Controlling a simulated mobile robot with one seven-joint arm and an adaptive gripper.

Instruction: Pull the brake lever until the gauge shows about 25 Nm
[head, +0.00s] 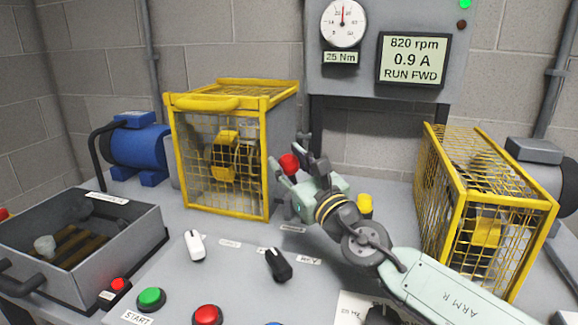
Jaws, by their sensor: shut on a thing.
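The brake lever's red knob (289,163) shows at my gripper (298,160), in the middle of the bench between two yellow cages. My gripper is shut on the lever; its fingers and wrist hide the lever's shaft and base. The round white gauge (343,22) hangs on the grey panel at the top, with its red needle pointing about straight up. The small display below the gauge (341,57) reads 25 Nm. The larger display (413,59) reads 820 rpm, 0.9 A, RUN FWD.
A yellow mesh cage (220,150) stands left of my gripper, another cage (484,215) close right of my arm. A blue motor (138,148) and an open grey box (80,240) are at left. Green START (150,298) and red (207,315) buttons and a black switch (278,264) are in front.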

